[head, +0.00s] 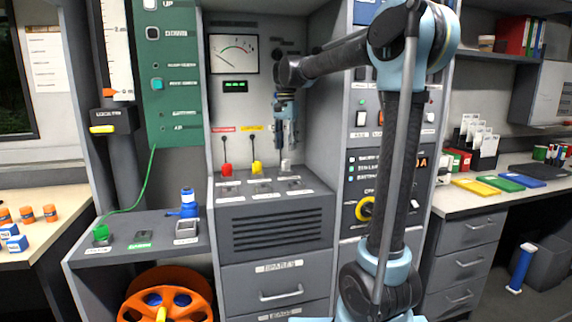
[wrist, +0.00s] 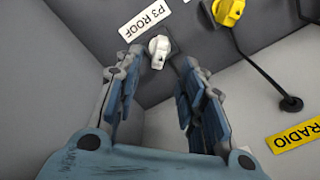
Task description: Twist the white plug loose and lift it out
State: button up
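The white plug (head: 287,165) sits in the rightmost place on the grey console ledge, below my gripper (head: 287,146). In the wrist view the white plug (wrist: 159,48) is on the grey surface beside the "P3 ROOF" label (wrist: 146,20). My gripper (wrist: 158,68) is open, with a finger on each side of the line to the plug. The plug shows in the gap at the fingertips; I see no finger clearly touching it. The plug's lower end and socket are partly hidden.
A yellow plug (head: 256,167) with a cable stands left of the white one, and a red plug (head: 226,169) further left. The recess's right side wall (head: 318,125) is near my gripper.

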aim_at(286, 160)
notch_tip(286, 160, down, 8)
jog(key=shift+r, duration=0.1)
dwell(0.4)
grip_shut()
